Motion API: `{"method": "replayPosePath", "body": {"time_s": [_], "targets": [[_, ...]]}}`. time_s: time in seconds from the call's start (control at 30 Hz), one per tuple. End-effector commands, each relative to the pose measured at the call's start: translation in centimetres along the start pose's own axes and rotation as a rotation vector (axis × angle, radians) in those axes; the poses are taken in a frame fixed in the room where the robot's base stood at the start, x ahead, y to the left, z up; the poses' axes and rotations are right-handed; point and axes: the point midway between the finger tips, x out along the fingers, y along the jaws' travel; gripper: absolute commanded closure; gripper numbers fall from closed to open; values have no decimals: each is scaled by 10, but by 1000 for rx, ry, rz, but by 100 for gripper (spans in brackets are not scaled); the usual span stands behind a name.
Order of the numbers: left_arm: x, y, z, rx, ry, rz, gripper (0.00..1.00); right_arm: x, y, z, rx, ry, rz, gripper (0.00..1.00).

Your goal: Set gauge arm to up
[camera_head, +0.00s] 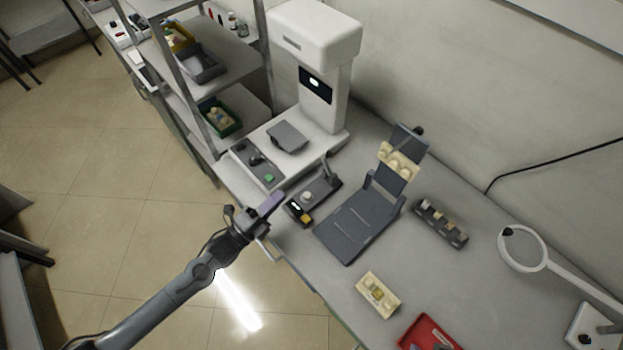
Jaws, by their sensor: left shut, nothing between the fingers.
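A small dark gauge-like device (300,213) sits on the bench, with a yellow-and-black front and a pale round knob. A thin dark arm (325,172) stands up at its back end, leaning slightly. I take this to be the gauge arm, but it is too small to tell its exact setting. My left gripper (270,205) is at the bench's front edge, left of the device and apart from it. Its fingers are shut and empty, pointing toward the device. My right gripper is not in view.
A white machine (315,40) with a control panel (257,164) stands behind. A dark blue stand (345,235) holding pale blocks (398,162) is to the right.

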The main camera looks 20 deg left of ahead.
Motion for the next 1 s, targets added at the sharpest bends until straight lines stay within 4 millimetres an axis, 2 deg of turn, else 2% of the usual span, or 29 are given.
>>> {"method": "replayPosePath", "body": {"time_s": [0.1, 0.23, 0.7, 1.0], "targets": [[-4, 10, -2, -6, -2, 12, 100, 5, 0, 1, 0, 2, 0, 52], [7, 10, -2, -8, -2, 12, 100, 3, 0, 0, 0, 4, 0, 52], [90, 11, -2, -9, -2, 12, 100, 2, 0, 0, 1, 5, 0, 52], [125, 12, -3, -9, -1, 14, 100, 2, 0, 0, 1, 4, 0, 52]]}}
